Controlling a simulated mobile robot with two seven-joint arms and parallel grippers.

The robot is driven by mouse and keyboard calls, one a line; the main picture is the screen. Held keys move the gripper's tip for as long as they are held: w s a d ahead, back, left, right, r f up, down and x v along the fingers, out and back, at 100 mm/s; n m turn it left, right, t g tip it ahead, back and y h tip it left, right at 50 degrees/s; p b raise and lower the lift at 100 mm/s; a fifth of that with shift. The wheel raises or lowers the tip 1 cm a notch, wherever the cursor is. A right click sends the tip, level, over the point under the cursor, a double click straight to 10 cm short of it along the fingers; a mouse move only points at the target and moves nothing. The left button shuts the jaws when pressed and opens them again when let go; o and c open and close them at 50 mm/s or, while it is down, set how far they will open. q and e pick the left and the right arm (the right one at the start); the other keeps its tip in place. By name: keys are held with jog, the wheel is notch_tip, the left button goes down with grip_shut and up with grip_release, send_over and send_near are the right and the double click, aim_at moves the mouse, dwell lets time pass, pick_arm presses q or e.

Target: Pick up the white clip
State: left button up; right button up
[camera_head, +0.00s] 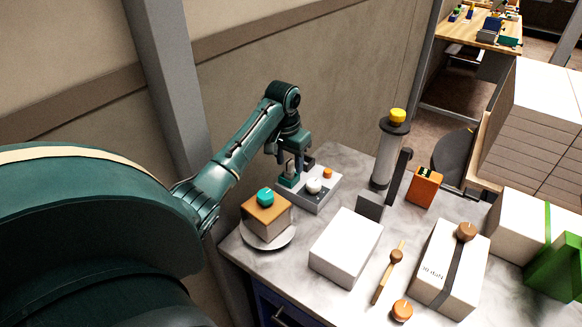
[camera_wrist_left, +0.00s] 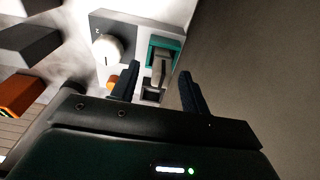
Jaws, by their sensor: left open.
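The device (camera_head: 317,199) stands at the table's back edge in the head view and carries a white round knob (camera_head: 314,186). My left gripper (camera_wrist_left: 159,76) is open, with one finger on each side of the pale piece; I cannot tell whether they touch it. In the head view the gripper largely hides the piece. My right gripper is not in view.
A box with a teal knob (camera_head: 267,212) on a white plate stands left of the device. A white box (camera_head: 346,247) is in front. A clear cylinder (camera_head: 386,158) and an orange box (camera_head: 424,187) stand to the right. The wall is close behind.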

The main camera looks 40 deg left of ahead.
pick_arm(q)
jog(key=shift+w+a+f, duration=0.1)
jog(key=shift+w+f, duration=0.1)
jog(key=shift+f, duration=0.6)
jog(key=shift+s+r, duration=0.1)
jog(key=shift+s, duration=0.05)
jog(key=shift+c, duration=0.4)
grip_shut()
